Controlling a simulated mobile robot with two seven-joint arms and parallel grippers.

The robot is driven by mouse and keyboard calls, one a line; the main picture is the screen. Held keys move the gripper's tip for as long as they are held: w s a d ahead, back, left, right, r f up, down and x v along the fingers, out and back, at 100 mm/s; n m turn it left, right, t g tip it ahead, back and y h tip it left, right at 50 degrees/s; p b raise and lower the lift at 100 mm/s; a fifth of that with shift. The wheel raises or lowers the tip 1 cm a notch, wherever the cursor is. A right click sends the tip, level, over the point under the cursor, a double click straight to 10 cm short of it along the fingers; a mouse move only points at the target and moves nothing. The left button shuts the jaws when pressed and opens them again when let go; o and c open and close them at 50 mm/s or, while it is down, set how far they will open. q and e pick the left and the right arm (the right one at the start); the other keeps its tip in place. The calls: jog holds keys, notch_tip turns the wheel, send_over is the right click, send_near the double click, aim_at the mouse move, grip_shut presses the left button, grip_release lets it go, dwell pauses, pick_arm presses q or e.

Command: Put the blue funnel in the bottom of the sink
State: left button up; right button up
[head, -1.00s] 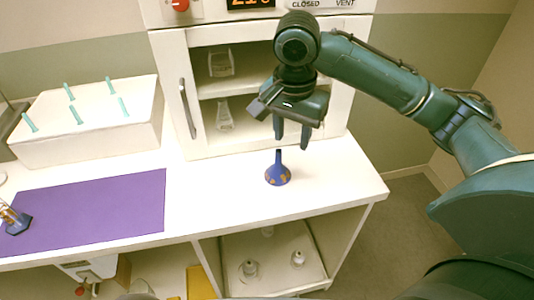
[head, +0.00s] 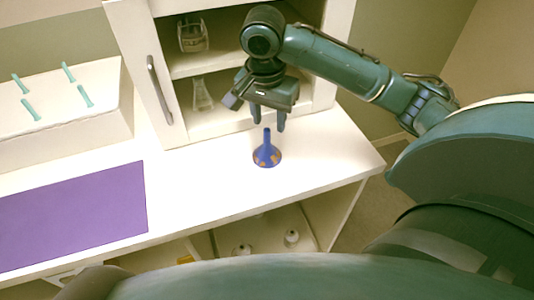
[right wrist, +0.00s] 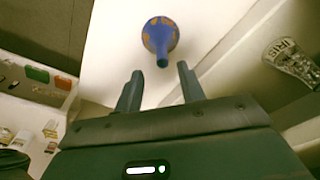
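The blue funnel (head: 267,154) stands on the white counter with its wide mouth down and its spout up. Orange patches mark its cone. My right gripper (head: 268,122) is just above and behind it, pointing down, open and empty. In the right wrist view the funnel (right wrist: 160,36) lies beyond the two spread fingertips (right wrist: 158,76), apart from them. My left gripper is not in view. No sink can be made out in these frames.
A white cabinet (head: 153,85) with glassware on its shelves stands behind the gripper. A purple mat (head: 70,215) covers the counter's left part. A white rack (head: 60,135) with teal pegs is at the back left. The counter (head: 215,185) around the funnel is clear.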

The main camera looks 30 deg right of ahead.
aim_at(267, 130)
jog(key=f, duration=0.4)
jog(key=shift+w+f, duration=0.2)
jog(key=shift+f, duration=0.05)
grip_shut()
